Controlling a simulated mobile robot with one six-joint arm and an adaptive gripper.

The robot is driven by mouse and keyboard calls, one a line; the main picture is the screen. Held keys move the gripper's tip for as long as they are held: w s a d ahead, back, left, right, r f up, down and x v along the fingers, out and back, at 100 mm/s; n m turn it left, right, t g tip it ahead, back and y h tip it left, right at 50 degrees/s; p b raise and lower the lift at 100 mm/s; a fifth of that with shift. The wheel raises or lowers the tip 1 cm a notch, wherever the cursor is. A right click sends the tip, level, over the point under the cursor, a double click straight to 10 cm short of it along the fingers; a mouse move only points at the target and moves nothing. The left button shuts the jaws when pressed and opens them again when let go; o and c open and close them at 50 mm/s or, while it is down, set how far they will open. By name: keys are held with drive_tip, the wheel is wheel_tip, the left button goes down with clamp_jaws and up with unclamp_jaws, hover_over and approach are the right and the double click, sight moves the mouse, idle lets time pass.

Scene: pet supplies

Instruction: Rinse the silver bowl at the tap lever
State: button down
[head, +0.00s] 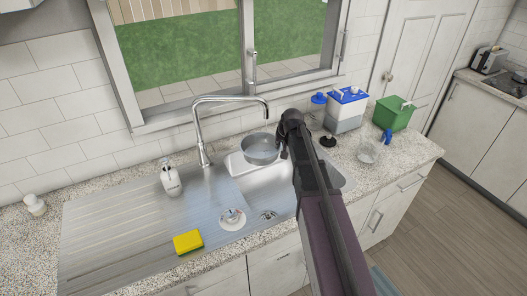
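The silver bowl (261,151) is in the head view, over the back left part of the sink basin. It looks roughly level, and in the picture it lies below the end of the tap spout (267,113). The tap (200,135) rises at the back of the steel sink. A separate lever is too small to make out on its base. My gripper (283,148) is at the bowl's right rim and looks shut on it. My own arm partly hides the fingers. No water stream shows.
A white soap dispenser (170,180) and a yellow sponge (187,242) are on the drainboard (110,235). A blue-lidded container (346,108), green bin (393,112) and clear jar (370,148) stand right. My arm hides the basin's right part.

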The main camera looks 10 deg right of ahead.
drive_tip(key=shift+s, duration=0.15)
drive_tip(key=s+a, duration=0.1)
drive_tip(key=s, duration=0.6)
drive_tip(key=shift+s+a, duration=0.25)
drive_tip(key=shift+s, duration=0.05)
idle(0.6)
drive_tip(key=shift+s+r, duration=0.1)
drive_tip(key=shift+r, duration=0.05)
idle(1.5)
drive_tip(key=s+r+p, duration=0.3)
drive_tip(key=s+p, duration=0.1)
drive_tip(key=shift+s+a+r, duration=0.35)
drive_tip(key=shift+a+r, duration=0.05)
drive_tip(key=shift+a, duration=0.05)
idle(0.8)
drive_tip(key=shift+f, duration=0.1)
drive_tip(key=shift+s+f+b, duration=0.15)
drive_tip(key=shift+f+b, duration=1.7)
drive_tip(key=shift+b, duration=0.1)
